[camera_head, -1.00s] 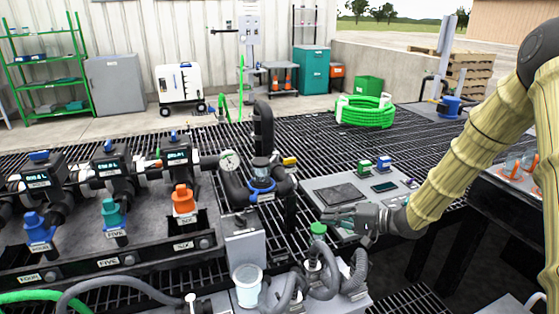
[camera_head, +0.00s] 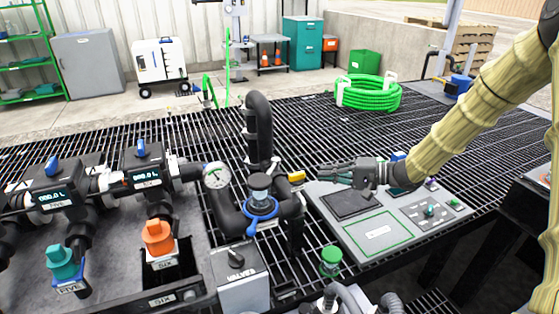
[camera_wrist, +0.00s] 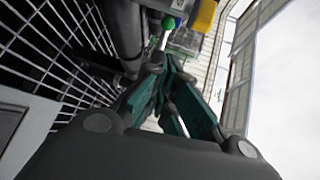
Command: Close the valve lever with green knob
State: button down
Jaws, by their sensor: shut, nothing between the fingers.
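A round green knob (camera_head: 331,262) stands upright at the near side of the black pipe assembly, in front of the flat control panel. Whether a lever carries it cannot be made out. My gripper (camera_head: 323,173) is shut and empty, pointing left, above and behind this knob and apart from it. The fingertips are close to a small yellow handle (camera_head: 297,177) on the pipework; contact cannot be told. In the wrist view my dark teal fingers (camera_wrist: 157,62) are together, and a yellow part (camera_wrist: 204,15) and a small green patch (camera_wrist: 152,44) show beyond them.
A black pipe (camera_head: 258,130) with a blue-ringed fitting (camera_head: 261,209) stands left of my gripper. The control panel (camera_head: 377,236) lies below my forearm. A grey VALVES box (camera_head: 239,280) and grey hoses are near the front. Open grating (camera_head: 420,130) lies behind.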

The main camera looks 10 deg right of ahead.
aim_at(271, 170)
jog(key=b+x, duration=0.2)
jog(key=x, duration=1.2)
jog(key=shift+a+r+b, duration=0.1)
jog(key=shift+r+b, duration=0.05)
jog(key=shift+b, duration=0.25)
jog(key=shift+r+p, duration=0.15)
jog(key=shift+p, duration=0.2)
